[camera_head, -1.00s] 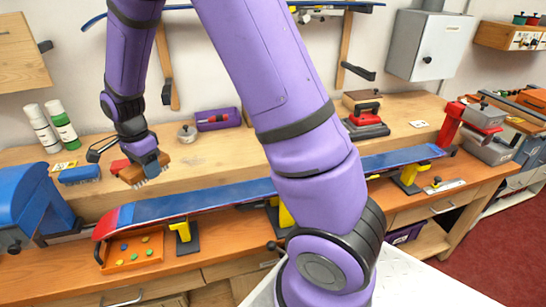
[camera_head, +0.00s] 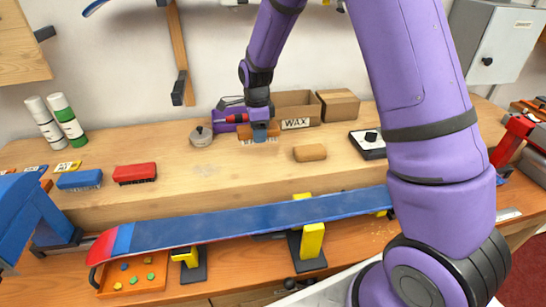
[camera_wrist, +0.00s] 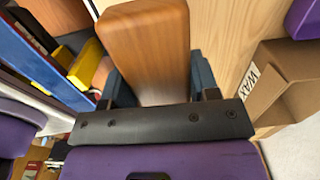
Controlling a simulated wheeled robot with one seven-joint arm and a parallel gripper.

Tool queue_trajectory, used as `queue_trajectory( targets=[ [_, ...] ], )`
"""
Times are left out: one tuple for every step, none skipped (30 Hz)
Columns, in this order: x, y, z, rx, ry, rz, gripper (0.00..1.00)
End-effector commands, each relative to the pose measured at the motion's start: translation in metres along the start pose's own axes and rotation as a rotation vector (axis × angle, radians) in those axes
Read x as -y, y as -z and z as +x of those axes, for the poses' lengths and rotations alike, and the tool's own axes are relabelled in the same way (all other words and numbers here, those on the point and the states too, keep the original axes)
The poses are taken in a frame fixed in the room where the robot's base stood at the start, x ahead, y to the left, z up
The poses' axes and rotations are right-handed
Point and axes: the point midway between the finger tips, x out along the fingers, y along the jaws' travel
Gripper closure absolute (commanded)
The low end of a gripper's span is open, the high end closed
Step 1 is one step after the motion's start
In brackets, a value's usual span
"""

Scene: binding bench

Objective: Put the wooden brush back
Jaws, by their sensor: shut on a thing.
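The wooden brush (camera_head: 245,136) is in my gripper (camera_head: 262,132), held above the back part of the bench, bristles downward. In the wrist view the brush's brown wooden back (camera_wrist: 148,45) sits between the two dark fingers of my gripper (camera_wrist: 153,85). The fingers are shut on its sides. A red brush (camera_head: 135,173) and a blue brush (camera_head: 80,180) rest on the raised bench shelf at the left. A yellow label card (camera_head: 67,167) lies behind the blue brush, with no brush on it.
A blue ski or board (camera_head: 240,222) lies along the front on yellow supports. White-and-green bottles (camera_head: 66,120) stand at the back left.

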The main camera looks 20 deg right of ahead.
Motion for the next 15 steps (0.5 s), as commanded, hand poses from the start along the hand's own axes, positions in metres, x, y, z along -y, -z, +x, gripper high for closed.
queue_trajectory(
  targets=[
    [-0.001,0.0,0.008,-0.001,-0.003,0.0,0.64],
    [-0.001,0.0,0.014,-0.001,-0.005,0.0,0.64],
    [-0.001,0.0,0.021,-0.001,-0.005,0.0,0.64],
    [-0.001,0.0,0.027,-0.001,-0.005,0.0,0.64],
    [-0.001,0.001,0.032,-0.001,-0.005,0.0,0.64],
    [-0.001,0.001,0.039,-0.001,-0.004,0.001,0.64],
    [-0.001,0.001,0.043,-0.001,-0.004,0.001,0.64],
    [-0.001,0.001,0.047,-0.001,-0.004,0.001,0.64],
    [-0.001,0.0,0.051,0.0,-0.003,0.001,0.64],
    [-0.001,0.0,0.053,0.0,-0.002,0.001,0.64],
    [-0.001,0.0,0.055,0.0,-0.002,0.0,0.64],
    [-0.001,0.0,0.057,0.0,-0.002,0.0,0.64],
    [-0.001,0.0,0.058,0.0,-0.002,0.0,0.64],
    [-0.001,0.0,0.06,-0.001,-0.002,0.0,0.64],
    [-0.001,0.0,0.063,-0.001,-0.002,0.0,0.64]
  ],
)
